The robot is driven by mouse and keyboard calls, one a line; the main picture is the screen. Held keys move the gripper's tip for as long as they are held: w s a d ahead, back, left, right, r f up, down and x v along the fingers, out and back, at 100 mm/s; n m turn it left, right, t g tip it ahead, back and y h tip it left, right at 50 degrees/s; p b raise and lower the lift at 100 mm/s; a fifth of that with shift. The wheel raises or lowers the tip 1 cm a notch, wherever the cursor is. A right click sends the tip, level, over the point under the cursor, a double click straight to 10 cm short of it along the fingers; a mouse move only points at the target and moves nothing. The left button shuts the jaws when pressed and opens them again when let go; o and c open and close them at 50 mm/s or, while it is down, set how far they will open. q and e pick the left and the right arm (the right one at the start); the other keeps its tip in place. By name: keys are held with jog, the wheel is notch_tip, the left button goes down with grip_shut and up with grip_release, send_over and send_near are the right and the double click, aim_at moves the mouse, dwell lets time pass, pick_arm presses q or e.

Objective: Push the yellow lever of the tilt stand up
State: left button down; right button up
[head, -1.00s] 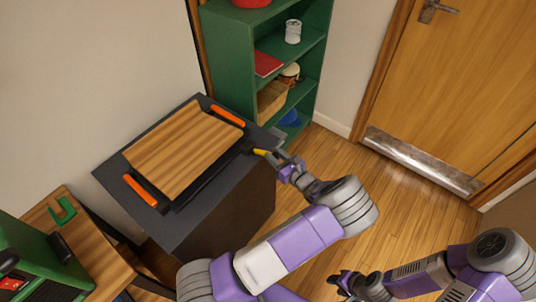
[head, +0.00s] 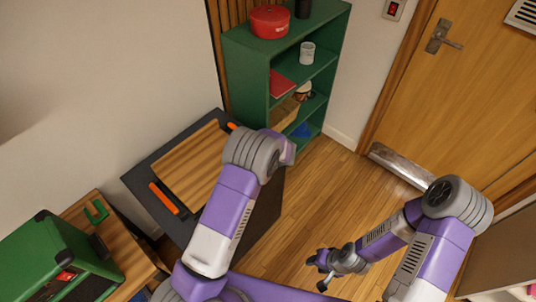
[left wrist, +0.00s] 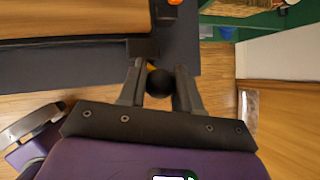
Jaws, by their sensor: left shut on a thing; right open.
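The tilt stand, a dark block with a wooden top board (head: 185,160) and orange strips, stands by the wall in the head view. My left arm covers its right side there, hiding the lever and my left gripper. In the left wrist view, my left gripper (left wrist: 159,73) has its two fingers on either side of a round black knob (left wrist: 160,84). A small bit of the yellow lever (left wrist: 152,66) shows just behind the knob, at the dark edge of the stand. My right gripper (head: 325,270) is open and empty over the floor.
A green shelf (head: 262,75) with a red pot (head: 270,22) on top stands behind the stand. A wooden door (head: 470,110) is on the right. Open floor lies between.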

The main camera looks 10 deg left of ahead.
pick_arm(q)
jog(key=shift+w+a+r+g+h+p, duration=0.25)
jog(key=shift+w+a+g+h+p, duration=0.1)
jog(key=shift+a+h+p, duration=0.15)
jog(key=shift+w+a, duration=0.3)
jog(key=shift+a, duration=0.3)
pick_arm(e)
jog(key=shift+w+r, duration=0.25)
jog(key=shift+r, duration=0.3)
jog(key=shift+w+r, duration=0.2)
jog(key=shift+r, duration=0.3)
pick_arm(q)
jog(key=c, duration=0.8)
grip_release()
jog(key=shift+f, duration=0.1)
jog(key=p+v, duration=0.1)
jog(key=v, duration=0.6)
jog(key=shift+s, duration=0.2)
pick_arm(e)
jog(key=shift+r, duration=0.25)
pick_arm(q)
jog(key=shift+d, duration=0.1)
